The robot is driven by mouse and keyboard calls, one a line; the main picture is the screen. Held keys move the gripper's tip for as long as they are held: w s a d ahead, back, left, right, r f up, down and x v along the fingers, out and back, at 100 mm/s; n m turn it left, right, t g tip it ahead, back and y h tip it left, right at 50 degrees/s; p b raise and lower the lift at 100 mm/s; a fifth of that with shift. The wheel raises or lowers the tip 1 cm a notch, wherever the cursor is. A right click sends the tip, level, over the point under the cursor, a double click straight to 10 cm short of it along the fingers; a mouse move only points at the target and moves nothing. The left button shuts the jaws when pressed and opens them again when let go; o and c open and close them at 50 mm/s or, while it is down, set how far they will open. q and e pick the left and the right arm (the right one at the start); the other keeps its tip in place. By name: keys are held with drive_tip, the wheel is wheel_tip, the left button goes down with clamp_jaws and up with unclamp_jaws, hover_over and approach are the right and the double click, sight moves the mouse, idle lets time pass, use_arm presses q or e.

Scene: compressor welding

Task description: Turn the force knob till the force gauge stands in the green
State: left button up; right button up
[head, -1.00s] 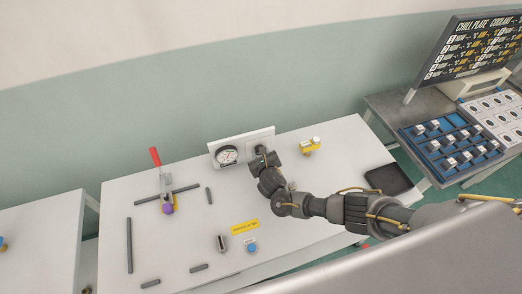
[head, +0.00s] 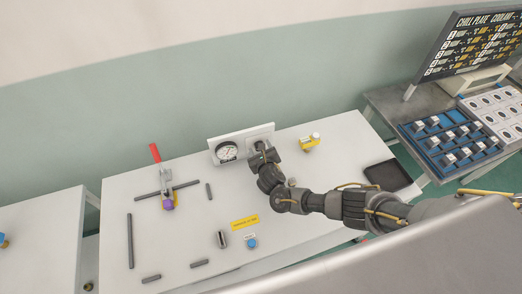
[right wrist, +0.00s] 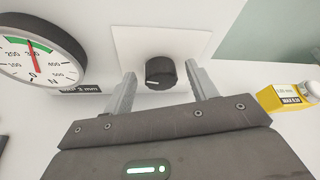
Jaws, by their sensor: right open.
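The force knob (right wrist: 160,73) is black and round, on a white plate on the panel. My right gripper (right wrist: 158,82) is open, with one finger on each side of the knob and gaps between fingers and knob. In the head view the right gripper (head: 262,152) is at the panel and largely hides the knob. The round force gauge (right wrist: 38,50) is left of the knob; its red needle points up near 300, within the green arc. The gauge (head: 227,152) also shows in the head view, too small to read. My left gripper is not in view.
A yellow block (right wrist: 296,97) stands right of the panel. A red-handled clamp (head: 160,170) is on the table to the left. A dark tray (head: 388,176) lies at the right. Several dark bars lie on the table; its front has a blue button (head: 251,243).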

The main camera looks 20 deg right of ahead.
drive_tip(key=v, duration=1)
drive_tip(key=shift+s+r, duration=0.15)
drive_tip(key=shift+s, duration=0.2)
